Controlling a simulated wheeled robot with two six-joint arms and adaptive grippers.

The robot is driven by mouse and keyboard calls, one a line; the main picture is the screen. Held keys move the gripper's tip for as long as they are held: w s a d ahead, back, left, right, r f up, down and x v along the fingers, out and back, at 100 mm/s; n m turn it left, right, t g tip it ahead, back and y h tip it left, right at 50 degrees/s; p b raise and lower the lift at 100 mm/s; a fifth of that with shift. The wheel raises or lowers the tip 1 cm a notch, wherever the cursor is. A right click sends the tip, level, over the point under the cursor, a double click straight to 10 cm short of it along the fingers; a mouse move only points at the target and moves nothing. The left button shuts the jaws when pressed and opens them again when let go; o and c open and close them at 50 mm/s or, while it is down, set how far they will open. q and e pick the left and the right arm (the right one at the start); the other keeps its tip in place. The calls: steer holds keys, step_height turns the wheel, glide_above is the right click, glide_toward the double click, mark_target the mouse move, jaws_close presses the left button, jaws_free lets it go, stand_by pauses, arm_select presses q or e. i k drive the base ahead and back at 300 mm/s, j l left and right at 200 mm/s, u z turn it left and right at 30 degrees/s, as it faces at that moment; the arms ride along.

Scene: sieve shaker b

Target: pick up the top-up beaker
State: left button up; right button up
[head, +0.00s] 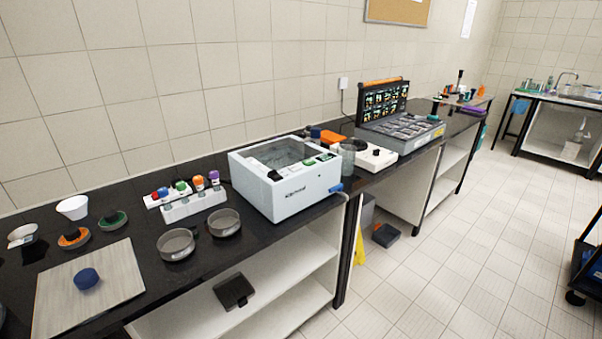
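What looks like the top-up beaker is a clear, greyish cylinder (347,160). It stands at the right end of the white bath-like machine (290,190), just left of a white device with a dark round top (376,155). It appears upright, but its contents are too small to tell. Neither of my grippers shows in the head view.
The dark bench (130,215) runs along the tiled wall. It holds two grey sieves (176,244) (224,222), a rack with coloured caps (193,205), a white cup (72,207), and a pale board (120,268) with a blue puck (87,278). The tiled floor at right is mostly clear.

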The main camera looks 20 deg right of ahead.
mark_target(345, 160)
steer(key=l+u, duration=0.2)
steer(key=l, duration=0.5)
steer(key=l+u, duration=0.2)
steer(key=l, duration=0.5)
steer(key=l+u, duration=0.2)
steer(key=l, duration=0.5)
steer(key=k+l+u, duration=0.2)
steer(key=l, duration=0.5)
steer(key=i, duration=0.1)
